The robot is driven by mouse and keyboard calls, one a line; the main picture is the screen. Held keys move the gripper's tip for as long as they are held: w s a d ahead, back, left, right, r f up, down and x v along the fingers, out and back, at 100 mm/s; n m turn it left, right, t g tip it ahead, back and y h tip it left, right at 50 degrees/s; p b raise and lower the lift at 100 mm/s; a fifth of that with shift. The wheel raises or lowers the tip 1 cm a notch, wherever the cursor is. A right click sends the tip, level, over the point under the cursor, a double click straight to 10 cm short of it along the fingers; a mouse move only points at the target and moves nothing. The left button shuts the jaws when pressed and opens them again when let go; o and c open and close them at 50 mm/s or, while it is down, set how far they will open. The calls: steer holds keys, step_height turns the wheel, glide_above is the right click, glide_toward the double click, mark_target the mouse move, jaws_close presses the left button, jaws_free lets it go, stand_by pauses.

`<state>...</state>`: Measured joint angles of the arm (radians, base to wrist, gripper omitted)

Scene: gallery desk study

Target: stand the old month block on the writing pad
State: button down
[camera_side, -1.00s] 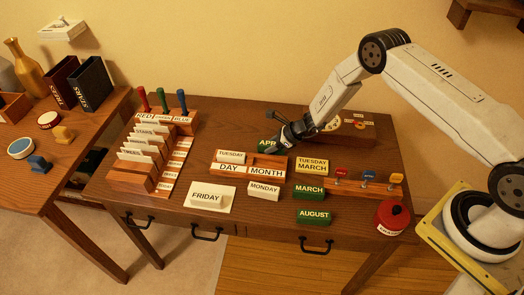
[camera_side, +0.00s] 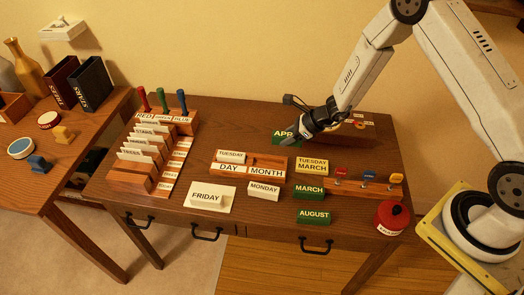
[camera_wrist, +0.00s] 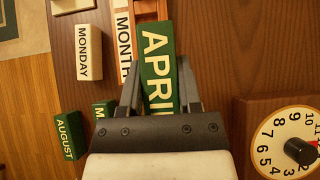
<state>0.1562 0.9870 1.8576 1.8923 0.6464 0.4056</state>
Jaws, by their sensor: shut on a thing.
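The green APRIL block (camera_side: 284,137) is in my gripper (camera_side: 306,138), above the desk behind the calendar holder (camera_side: 268,161). In the wrist view the block (camera_wrist: 158,62) lies between the two fingers (camera_wrist: 158,82), its lettering running along the picture's height. The holder has a TUESDAY block (camera_side: 231,156) in its day side; its month side looks empty. The white writing pad (camera_side: 230,198) lies at the front left of the desk, with a FRIDAY block (camera_side: 206,198) on it.
A MONDAY block (camera_side: 264,190), MARCH block (camera_side: 309,191) and AUGUST block (camera_side: 314,217) stand on the desk. A card file (camera_side: 135,178) stands left; a clock box (camera_wrist: 255,110) is near my gripper.

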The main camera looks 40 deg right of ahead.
steer(key=s+r, duration=0.3)
steer(key=s, duration=0.4)
steer(key=shift+d, duration=0.15)
stand_by(0.6)
steer(key=a+r, duration=0.1)
steer(key=a, duration=1.8)
steer(key=shift+s+a, duration=0.15)
steer(key=shift+s, duration=0.3)
